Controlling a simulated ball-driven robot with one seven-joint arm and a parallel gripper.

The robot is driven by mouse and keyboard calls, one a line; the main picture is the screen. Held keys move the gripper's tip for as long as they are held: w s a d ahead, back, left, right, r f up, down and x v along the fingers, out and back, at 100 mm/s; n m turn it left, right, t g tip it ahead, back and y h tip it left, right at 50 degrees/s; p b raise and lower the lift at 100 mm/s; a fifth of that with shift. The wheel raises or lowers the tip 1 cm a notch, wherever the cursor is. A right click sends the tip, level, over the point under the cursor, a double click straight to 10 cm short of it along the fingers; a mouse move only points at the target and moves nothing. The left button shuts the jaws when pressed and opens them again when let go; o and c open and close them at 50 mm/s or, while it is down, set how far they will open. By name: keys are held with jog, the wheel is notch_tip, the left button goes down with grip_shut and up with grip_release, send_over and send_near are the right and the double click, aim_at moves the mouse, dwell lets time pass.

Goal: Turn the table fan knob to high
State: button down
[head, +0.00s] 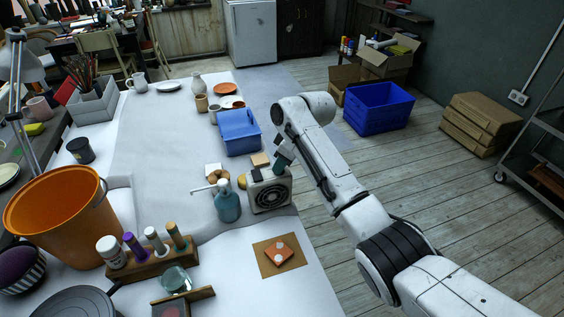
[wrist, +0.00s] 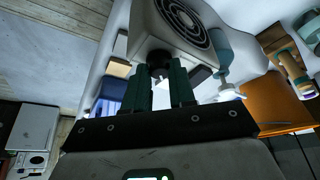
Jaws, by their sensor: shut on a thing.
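The table fan (head: 257,202) is a small cream box with a round dark grille, standing on the white table near its right edge. In the wrist view the fan (wrist: 150,32) fills the top middle, with its grille to the upper right. A dark round knob (wrist: 158,57) sticks out from the fan's face nearest my gripper. My gripper (wrist: 160,78) has its two dark green fingers closed around the knob. In the head view my gripper (head: 282,165) is at the top of the fan; the knob is hidden there and its setting cannot be read.
A teal pump bottle (head: 228,204) stands close left of the fan. A blue bin (head: 238,133) and a small wooden block (head: 261,160) lie behind it. A brown square with an orange tile (head: 279,256) lies in front. Open floor is to the right.

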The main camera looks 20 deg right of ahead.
jog(key=shift+r+m+p, duration=0.1)
jog(key=shift+m+p, duration=0.2)
jog(key=m+p, duration=0.1)
jog(key=m+h+p, duration=0.1)
jog(key=shift+s+a+m+t, duration=0.1)
jog(key=shift+a+m+t, duration=0.1)
jog(key=shift+m+t, duration=0.2)
jog(key=m, duration=0.1)
jog(key=m+h+p, duration=0.1)
jog(key=m, duration=0.1)
jog(key=m+h+p, duration=0.1)
jog(key=m, duration=0.1)
jog(key=shift+a+t, duration=0.25)
jog(key=shift+t, duration=0.05)
jog(key=m+h, duration=0.1)
jog(key=m, duration=0.2)
jog(key=m+h+b, duration=0.1)
jog(key=m, duration=0.1)
jog(key=shift+a+f+m, duration=0.2)
jog(key=shift+m, duration=0.2)
jog(key=shift+a+r+m+g+h+b, duration=0.1)
jog(key=shift+m+g+h+b, duration=0.3)
jog(key=shift+m+b, duration=0.55)
jog(key=shift+m+g+h+b, duration=0.35)
jog(key=shift+m+b, duration=0.3)
jog(key=shift+m, duration=0.5)
jog(key=c, duration=0.9)
grip_release()
